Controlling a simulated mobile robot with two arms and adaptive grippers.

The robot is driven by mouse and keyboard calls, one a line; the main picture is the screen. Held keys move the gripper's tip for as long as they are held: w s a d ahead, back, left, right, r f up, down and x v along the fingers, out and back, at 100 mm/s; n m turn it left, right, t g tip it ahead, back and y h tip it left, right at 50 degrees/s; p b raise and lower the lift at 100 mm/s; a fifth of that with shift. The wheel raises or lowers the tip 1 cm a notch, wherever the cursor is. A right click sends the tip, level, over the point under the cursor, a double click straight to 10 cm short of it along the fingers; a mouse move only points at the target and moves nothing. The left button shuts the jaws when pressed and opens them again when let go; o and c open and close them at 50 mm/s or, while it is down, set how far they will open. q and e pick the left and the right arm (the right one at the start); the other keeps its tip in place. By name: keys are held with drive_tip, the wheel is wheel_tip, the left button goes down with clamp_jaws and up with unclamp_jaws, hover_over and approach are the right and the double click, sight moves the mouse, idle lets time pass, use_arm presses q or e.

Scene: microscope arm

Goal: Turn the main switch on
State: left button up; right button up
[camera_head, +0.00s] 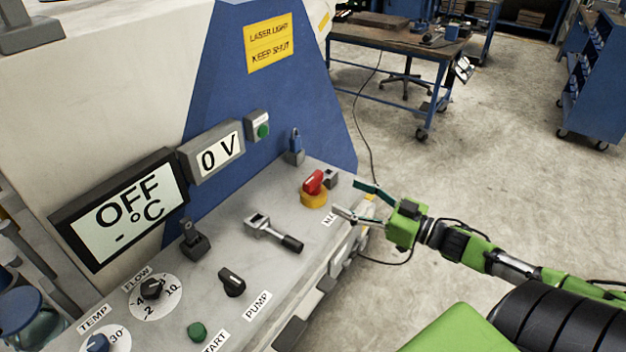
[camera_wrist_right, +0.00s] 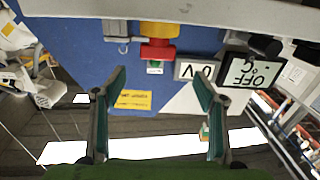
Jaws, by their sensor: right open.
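The main switch is a red handle (camera_head: 313,181) on a yellow round base (camera_head: 314,200), at the right end of the grey control panel (camera_head: 215,255). In the right wrist view, which is upside down, the red handle (camera_wrist_right: 158,50) and yellow base (camera_wrist_right: 160,29) are ahead of the fingers. My right gripper (camera_head: 346,199) is open and empty, just right of the switch and apart from it. Its two fingers also frame the wrist view (camera_wrist_right: 160,88). A label beside the switch is partly hidden by a finger. My left gripper is not in view.
The displays read "OFF °C" (camera_head: 125,212) and "0 V" (camera_head: 217,155). A black-handled lever (camera_head: 275,232), a small blue-topped switch (camera_head: 294,148) and a pump knob (camera_head: 232,282) stand on the panel. Floor right of the machine is open; a blue workbench (camera_head: 400,45) stands behind.

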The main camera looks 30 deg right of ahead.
sight(317, 182)
drive_tip(key=x, duration=1)
drive_tip(key=shift+w+d+f+p, duration=0.1)
drive_tip(key=shift+w+d+p, duration=0.1)
drive_tip(key=shift+p, duration=0.15)
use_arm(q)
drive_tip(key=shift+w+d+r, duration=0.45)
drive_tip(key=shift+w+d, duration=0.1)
use_arm(e)
drive_tip(key=shift+x, duration=0.8)
drive_tip(key=shift+s, duration=0.1)
drive_tip(key=c, duration=1.6)
drive_tip(key=shift+a+m+t+h+p, duration=0.1)
drive_tip(key=shift+m+t+h+p, duration=0.3)
drive_tip(key=shift+m+h+p, duration=0.9)
drive_tip(key=shift+h+p, duration=0.6)
drive_tip(key=m+h+p, duration=0.1)
drive_tip(key=h, duration=0.1)
drive_tip(key=shift+m+t+h, duration=0.3)
drive_tip(key=shift+m, duration=0.1)
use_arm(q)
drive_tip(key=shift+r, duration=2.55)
use_arm(e)
drive_tip(key=shift+m+h, duration=0.7)
drive_tip(key=shift+h, duration=0.5)
use_arm(q)
drive_tip(key=shift+p, duration=0.3)
use_arm(e)
drive_tip(key=shift+h, duration=0.4)
